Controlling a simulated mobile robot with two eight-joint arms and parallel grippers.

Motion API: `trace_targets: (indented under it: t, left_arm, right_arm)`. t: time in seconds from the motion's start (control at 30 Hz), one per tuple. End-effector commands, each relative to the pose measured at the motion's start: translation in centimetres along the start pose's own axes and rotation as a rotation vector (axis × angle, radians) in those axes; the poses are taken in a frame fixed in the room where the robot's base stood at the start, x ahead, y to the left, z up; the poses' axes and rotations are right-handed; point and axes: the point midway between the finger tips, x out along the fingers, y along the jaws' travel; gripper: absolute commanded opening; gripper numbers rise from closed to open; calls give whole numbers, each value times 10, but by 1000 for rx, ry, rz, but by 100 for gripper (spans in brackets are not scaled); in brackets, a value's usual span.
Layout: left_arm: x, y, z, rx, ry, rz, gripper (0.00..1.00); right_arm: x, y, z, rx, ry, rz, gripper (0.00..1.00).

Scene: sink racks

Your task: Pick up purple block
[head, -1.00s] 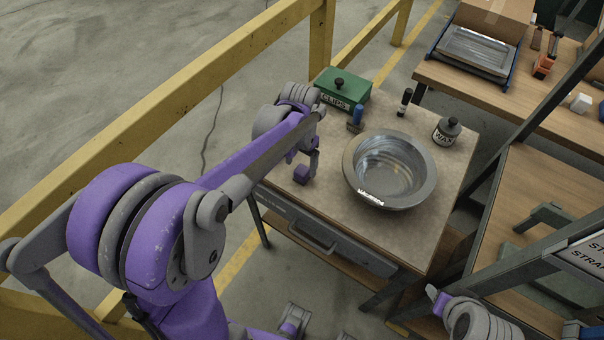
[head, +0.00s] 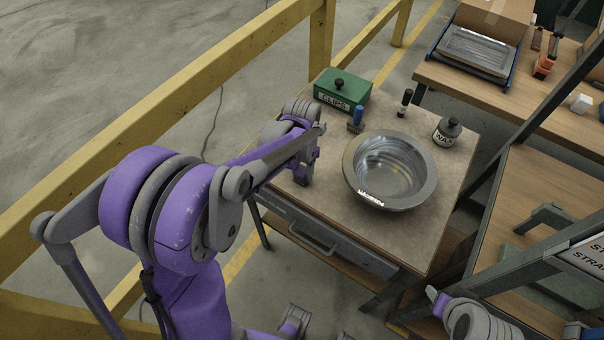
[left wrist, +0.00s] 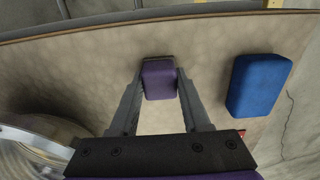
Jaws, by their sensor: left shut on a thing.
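The purple block (left wrist: 159,80) is a small block with rounded edges. In the left wrist view it sits between the two grey fingers of my left gripper (left wrist: 159,98), which is shut on it. In the head view my left gripper (head: 304,174) is low over the left part of the worktable, left of the metal bowl. There the block is hard to tell apart from my purple and grey arm. I cannot tell whether the block still touches the tabletop.
A blue block (left wrist: 260,85) lies right of the gripper in the left wrist view. The worktable (head: 325,205) also holds a metal bowl (head: 428,176), green clips box (head: 345,88), dark marker (head: 404,103) and wax bottle (head: 447,131). A yellow rail (head: 150,105) runs along the left.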

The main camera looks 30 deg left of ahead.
Motion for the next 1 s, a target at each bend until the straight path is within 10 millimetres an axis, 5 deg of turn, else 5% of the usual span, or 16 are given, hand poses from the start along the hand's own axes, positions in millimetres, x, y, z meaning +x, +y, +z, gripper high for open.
trace_targets:
  t: [0.37, 0.8, 1.0]
  left_arm:
    - [-5, 0, 0, 0, 0, 0, 0]
    - [-83, 0, 0, -1, 0, 0, 0]
    - [-100, 0, 0, 0, 0, 0, 0]
  right_arm:
    - [0, 0, 0, 0, 0, 0, 50]
    - [-7, 0, -6, 0, 4, 0, 50]
    - [-7, 0, -6, 0, 5, 0, 50]
